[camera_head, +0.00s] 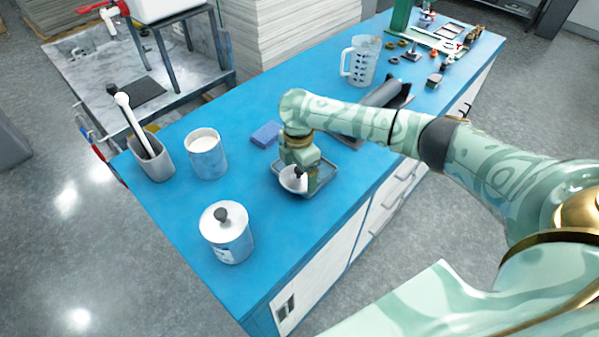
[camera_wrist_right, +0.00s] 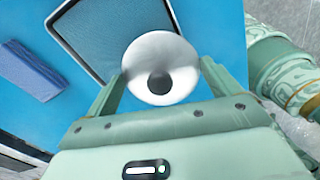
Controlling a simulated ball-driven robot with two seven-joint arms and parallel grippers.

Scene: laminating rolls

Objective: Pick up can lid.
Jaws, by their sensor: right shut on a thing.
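A round white can lid (camera_head: 291,180) with a dark knob is between the fingers of my right gripper (camera_head: 299,172), over the grey tray (camera_head: 320,187). In the right wrist view the lid (camera_wrist_right: 150,55) faces the camera, with its dark knob (camera_wrist_right: 159,82) between the fingertips. My right gripper is shut on the lid, which looks tilted in the head view. I cannot tell whether it touches the tray. An open can (camera_head: 207,160) with white contents stands to the left. Another can (camera_head: 228,243) nearer the front wears its own lid (camera_head: 222,217). My left gripper is out of view.
A blue block (camera_head: 266,134) lies behind the tray. A grey holder (camera_head: 152,160) with a white-handled tool stands at the left edge. A clear measuring jug (camera_head: 361,60) and small parts stand farther back. Blue tabletop between the cans and tray is clear.

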